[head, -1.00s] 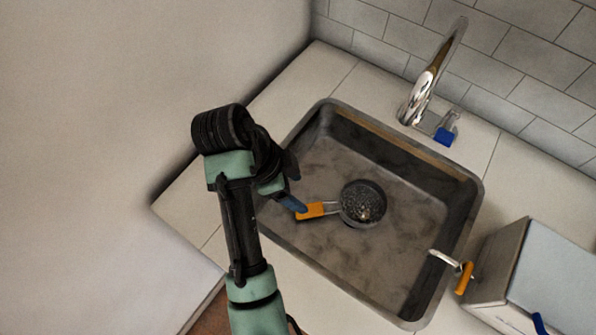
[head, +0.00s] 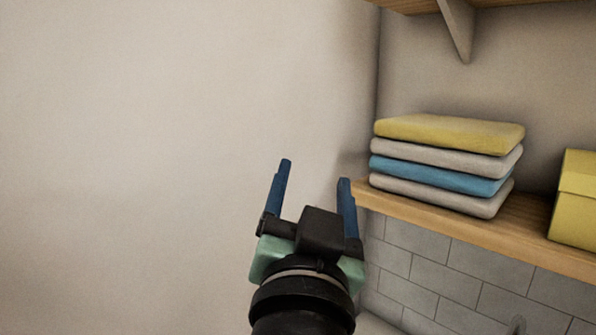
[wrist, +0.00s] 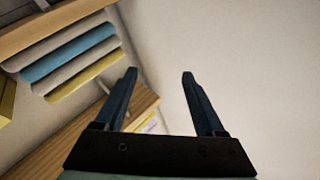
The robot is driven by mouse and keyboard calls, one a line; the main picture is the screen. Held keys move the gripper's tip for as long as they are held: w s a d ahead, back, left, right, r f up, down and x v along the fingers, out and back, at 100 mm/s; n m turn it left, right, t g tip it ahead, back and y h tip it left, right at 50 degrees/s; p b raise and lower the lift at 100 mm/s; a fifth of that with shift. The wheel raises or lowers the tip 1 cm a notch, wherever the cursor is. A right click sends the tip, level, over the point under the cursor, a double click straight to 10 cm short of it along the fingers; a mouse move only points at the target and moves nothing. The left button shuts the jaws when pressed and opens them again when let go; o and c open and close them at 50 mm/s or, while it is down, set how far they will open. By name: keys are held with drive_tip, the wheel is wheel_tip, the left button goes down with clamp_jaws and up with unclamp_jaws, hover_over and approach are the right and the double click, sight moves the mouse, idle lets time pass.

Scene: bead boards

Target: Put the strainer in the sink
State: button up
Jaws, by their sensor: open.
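My gripper (head: 315,172) is open and empty in the head view, its two blue fingers spread and pointing up in front of the bare wall. In the wrist view my gripper (wrist: 160,75) also shows nothing between its fingers. The strainer and the sink are out of view in both current pictures.
A wooden shelf (head: 460,222) at right holds a stack of folded cloths (head: 445,165) and a yellow box (head: 577,196). Another shelf (head: 415,4) is above. Grey tiles (head: 437,284) lie below. The plain wall (head: 130,160) at left is clear.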

drive_tip(key=s+a+r+n+t+y, duration=0.1)
drive_tip(key=s+r+n+t, duration=0.3)
drive_tip(key=s+r, duration=0.7)
wheel_tip(320, 180, up, 2)
drive_tip(key=t+y, duration=0.1)
drive_tip(key=t, duration=0.1)
drive_tip(key=shift+s+a+r+n+t, duration=0.15)
drive_tip(key=shift+s+a+n+t, duration=0.15)
drive_tip(key=shift+s+n, duration=0.1)
